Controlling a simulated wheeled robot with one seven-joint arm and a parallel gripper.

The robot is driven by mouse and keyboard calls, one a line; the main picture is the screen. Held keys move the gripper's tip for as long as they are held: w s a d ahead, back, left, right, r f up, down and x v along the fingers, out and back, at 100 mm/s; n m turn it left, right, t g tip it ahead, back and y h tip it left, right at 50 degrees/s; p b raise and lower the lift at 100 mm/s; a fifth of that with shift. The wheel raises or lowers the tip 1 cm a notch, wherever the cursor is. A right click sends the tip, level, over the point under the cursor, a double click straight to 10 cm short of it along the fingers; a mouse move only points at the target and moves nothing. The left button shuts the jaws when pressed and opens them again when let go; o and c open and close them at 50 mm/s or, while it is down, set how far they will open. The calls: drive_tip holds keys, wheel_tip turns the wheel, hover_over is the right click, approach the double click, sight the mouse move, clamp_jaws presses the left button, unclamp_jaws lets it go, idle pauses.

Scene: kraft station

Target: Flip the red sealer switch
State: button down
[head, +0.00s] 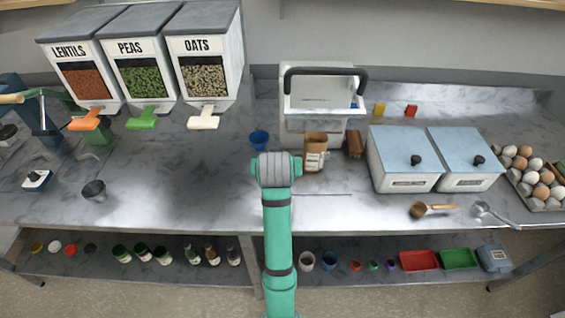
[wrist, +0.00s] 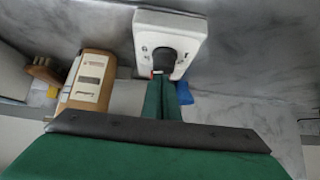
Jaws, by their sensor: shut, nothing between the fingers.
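A white switch box (wrist: 147,25) with a dark knob (wrist: 175,50) lies on the counter at the top of the wrist view. A small red patch (wrist: 153,73) shows at its lower edge, beside my fingertips; I cannot tell whether it is the switch. My gripper (wrist: 167,80) is shut and empty, its green fingers together at the box's near edge. Whether they touch it is unclear. In the head view my arm hides the gripper and this box. The pale machine with a black handle (head: 325,72), probably the sealer, stands behind.
A kraft bag (head: 315,158), also in the wrist view (wrist: 90,80), and a blue cup (head: 260,139) stand close by. Two lidded bins (head: 405,155) are to the right. Another knobbed box (head: 36,181) and a dark cup (head: 95,190) are left.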

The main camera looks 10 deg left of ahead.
drive_tip(key=shift+a+f, duration=0.15)
drive_tip(key=shift+a, duration=0.15)
drive_tip(key=shift+s+r, duration=0.2)
drive_tip(key=shift+r, duration=0.2)
drive_tip(key=v, duration=0.7)
drive_tip(key=shift+d, duration=0.1)
drive_tip(key=shift+f, duration=0.15)
